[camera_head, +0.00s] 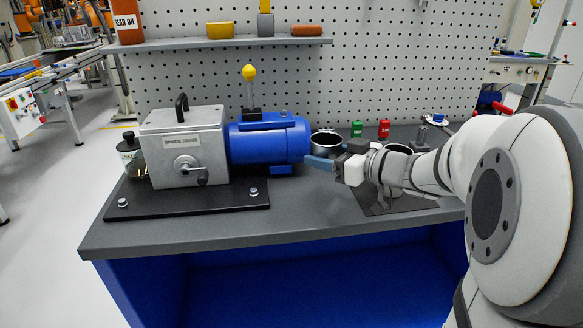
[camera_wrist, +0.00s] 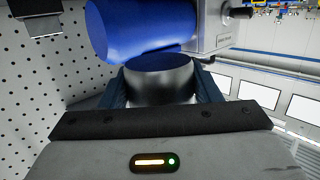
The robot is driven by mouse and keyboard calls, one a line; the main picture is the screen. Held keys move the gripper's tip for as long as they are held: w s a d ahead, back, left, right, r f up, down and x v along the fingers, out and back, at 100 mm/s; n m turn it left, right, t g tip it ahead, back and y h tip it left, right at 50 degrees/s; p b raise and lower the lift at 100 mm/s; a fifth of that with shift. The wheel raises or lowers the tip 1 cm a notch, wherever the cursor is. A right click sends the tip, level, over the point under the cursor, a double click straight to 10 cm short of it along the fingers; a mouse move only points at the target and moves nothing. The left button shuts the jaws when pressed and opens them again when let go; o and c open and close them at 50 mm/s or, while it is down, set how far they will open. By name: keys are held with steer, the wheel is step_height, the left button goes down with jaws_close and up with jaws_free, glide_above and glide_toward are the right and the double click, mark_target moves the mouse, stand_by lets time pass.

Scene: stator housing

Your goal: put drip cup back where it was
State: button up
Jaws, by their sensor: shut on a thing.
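My gripper (camera_head: 322,156) reaches left from the arm, beside the end of the blue motor. It is shut on a round metal cup with a dark inside, which I take for the drip cup (camera_head: 328,138). In the wrist view the cup (camera_wrist: 160,80) sits between the two dark blue fingers (camera_wrist: 162,92), with the blue motor (camera_wrist: 135,30) just beyond it. The near finger hides the cup's lower part in the head view, so I cannot tell whether it touches the bench.
A grey gearbox (camera_head: 185,148) and the motor stand on a black base plate (camera_head: 190,205). A dark mat (camera_head: 385,206) and another round rim (camera_head: 398,148) lie by my wrist. The bench front (camera_head: 300,215) is clear.

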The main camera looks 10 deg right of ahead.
mark_target(318, 205)
steer(key=shift+a+f+n+g+y, duration=0.3)
steer(key=shift+a+n+g+y, duration=0.1)
steer(key=shift+a, duration=0.05)
steer(key=shift+a+f, duration=0.15)
steer(key=shift+f, duration=0.2)
step_height(318, 205, down, 10)
steer(key=b, duration=0.3)
steer(key=shift+r+b, duration=0.15)
steer(key=shift+b, duration=0.25)
steer(key=shift+r, duration=0.1)
steer(key=o, duration=1.1)
steer(key=shift+c, duration=0.2)
